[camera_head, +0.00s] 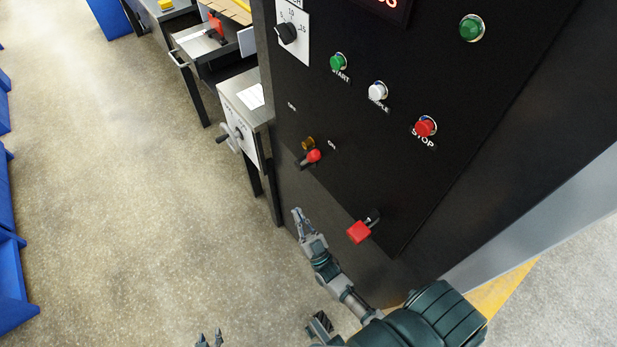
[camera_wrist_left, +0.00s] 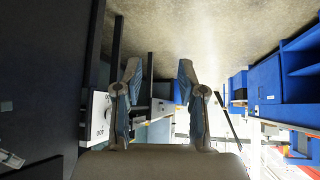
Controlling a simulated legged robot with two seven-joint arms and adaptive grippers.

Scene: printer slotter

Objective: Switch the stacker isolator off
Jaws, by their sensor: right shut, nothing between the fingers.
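The black machine panel (camera_head: 370,110) carries a small lever switch with a red knob (camera_head: 314,156), set between two printed labels. The knob sits on the side of the ON label (camera_head: 332,145); the other label, at upper left, looks like OFF. Below and to the right, a red block-shaped handle (camera_head: 359,232) sticks out of the panel. I cannot tell which is the stacker isolator. My right gripper (camera_head: 300,212) is shut and empty, below the lever and left of the red handle, apart from both. My left gripper (camera_head: 209,337) is open and empty at the bottom edge, also in the left wrist view (camera_wrist_left: 158,80).
Green START (camera_head: 338,62), white (camera_head: 377,91) and red STOP (camera_head: 425,126) buttons and a rotary dial (camera_head: 287,33) sit higher on the panel. A grey cabinet with a handle (camera_head: 232,136) stands to the left. Blue bins (camera_head: 10,270) line the far left; the floor between is clear.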

